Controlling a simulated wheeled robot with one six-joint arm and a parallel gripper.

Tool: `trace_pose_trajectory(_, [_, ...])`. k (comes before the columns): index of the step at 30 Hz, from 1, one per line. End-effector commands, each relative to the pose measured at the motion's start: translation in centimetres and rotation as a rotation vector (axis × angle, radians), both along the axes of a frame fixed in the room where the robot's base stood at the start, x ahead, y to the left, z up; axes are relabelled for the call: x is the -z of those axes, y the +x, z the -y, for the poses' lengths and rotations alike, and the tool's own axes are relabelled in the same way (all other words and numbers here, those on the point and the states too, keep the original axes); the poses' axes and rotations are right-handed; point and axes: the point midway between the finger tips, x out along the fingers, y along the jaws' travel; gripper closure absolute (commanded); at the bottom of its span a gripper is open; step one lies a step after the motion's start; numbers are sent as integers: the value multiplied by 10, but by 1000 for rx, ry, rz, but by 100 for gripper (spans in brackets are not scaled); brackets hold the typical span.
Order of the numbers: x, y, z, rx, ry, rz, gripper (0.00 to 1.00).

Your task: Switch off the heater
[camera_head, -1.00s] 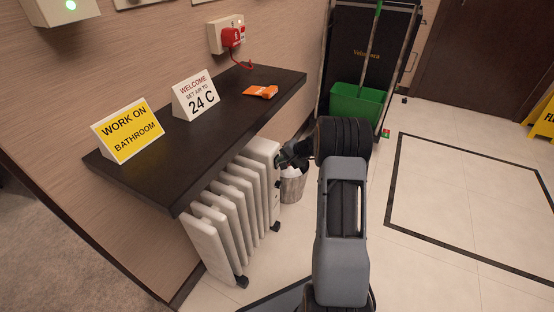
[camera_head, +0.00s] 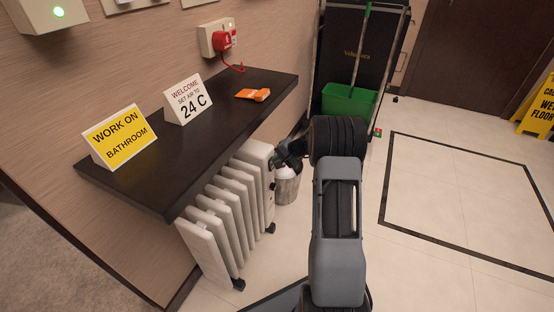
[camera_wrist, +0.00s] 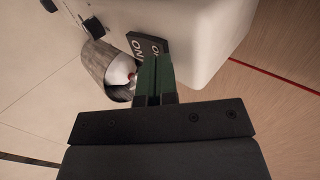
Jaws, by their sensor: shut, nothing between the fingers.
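The heater (camera_head: 224,208) is a white finned radiator standing on small dark wheels on the floor, under the dark shelf. My gripper (camera_head: 284,160) is at its right end, partly hidden by my arm in the head view. In the wrist view the heater's white end (camera_wrist: 205,35) fills the top. A black switch (camera_wrist: 146,45) with white "ON" lettering, seen upside down, sits at its edge. My gripper's dark green fingers (camera_wrist: 153,78) are shut and empty, with their tips right at the switch. I cannot tell whether they touch it.
The dark shelf (camera_head: 225,110) overhangs the heater and carries two signs and an orange item. A red plug (camera_head: 221,41) is in the wall socket above. A small bin (camera_head: 287,186) stands just beyond my gripper.

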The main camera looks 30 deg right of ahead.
Motion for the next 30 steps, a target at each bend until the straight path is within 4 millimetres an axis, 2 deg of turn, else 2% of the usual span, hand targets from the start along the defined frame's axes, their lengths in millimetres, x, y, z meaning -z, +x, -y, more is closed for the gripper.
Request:
trace_pose_trajectory(5, [-1,-5,6,1,-1,1,100])
trace_pose_trajectory(11, [-4,-24,28,2,0,0,100])
trace_pose_trajectory(12, [-20,-28,32,4,-1,4,100])
trace_pose_trajectory(18, [-51,-44,39,-9,0,1,100])
trace_pose_trajectory(24, [-73,-57,50,-12,0,2,100])
trace_pose_trajectory(30, [-83,-65,56,-12,0,0,100])
